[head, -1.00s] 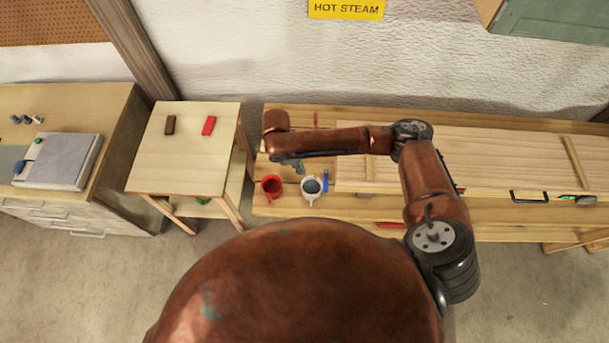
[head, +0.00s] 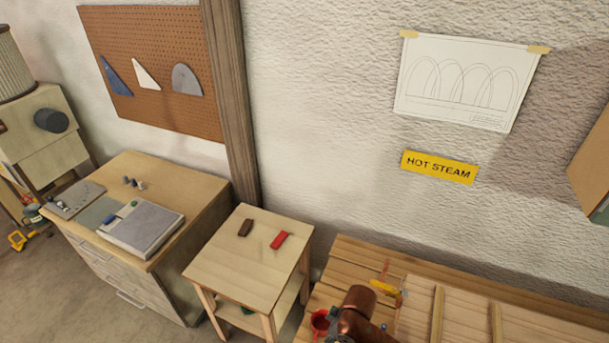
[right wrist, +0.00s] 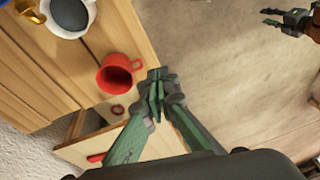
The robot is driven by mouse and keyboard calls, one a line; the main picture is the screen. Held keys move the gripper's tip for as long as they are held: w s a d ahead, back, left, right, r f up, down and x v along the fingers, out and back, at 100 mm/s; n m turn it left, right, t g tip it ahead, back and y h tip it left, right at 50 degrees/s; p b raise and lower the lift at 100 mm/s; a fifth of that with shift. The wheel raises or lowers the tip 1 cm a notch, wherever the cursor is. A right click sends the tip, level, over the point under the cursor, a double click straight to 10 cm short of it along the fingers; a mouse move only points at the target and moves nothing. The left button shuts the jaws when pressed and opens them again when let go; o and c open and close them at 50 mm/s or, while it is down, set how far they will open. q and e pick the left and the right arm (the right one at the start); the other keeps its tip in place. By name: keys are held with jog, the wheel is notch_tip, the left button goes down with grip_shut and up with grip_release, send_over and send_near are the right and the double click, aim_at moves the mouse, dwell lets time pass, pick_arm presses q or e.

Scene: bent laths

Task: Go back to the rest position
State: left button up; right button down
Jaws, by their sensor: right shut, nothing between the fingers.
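My right gripper (right wrist: 158,92) shows in the right wrist view with its green fingers together and nothing between them. It hangs above the bench's edge, near a red mug (right wrist: 116,73), and looks apart from it.
A white mug (right wrist: 66,17) with dark contents stands on the bench near the red mug. A drawer cabinet (head: 150,295) stands at left. Open floor shows beside the bench.

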jog(key=s+d+f+m+t+h, duration=0.1)
jog(key=s+d+m+t+h, duration=0.1)
jog(key=s+d+m, duration=0.9)
jog(key=s+d+f+m+t+h, duration=0.15)
jog(key=s+d, duration=0.45)
jog(key=d, duration=1.1)
notch_tip(320, 180, down, 37)
jog(key=s+a+n+g+b, duration=0.1)
jog(key=a+n+g+b, duration=0.1)
jog(key=b, duration=0.7)
jog(key=s+f+b, duration=0.3)
jog(key=s+f, duration=0.7)
jog(key=f, duration=0.3)
jog(key=s+f+b, duration=0.4)
jog(key=s+f, duration=0.6)
jog(key=f, duration=0.4)
jog(key=shift+a+g+y, duration=0.15)
jog(key=shift+g+y, duration=0.2)
jog(key=shift+g, duration=0.1)
jog(key=shift+s, duration=0.1)
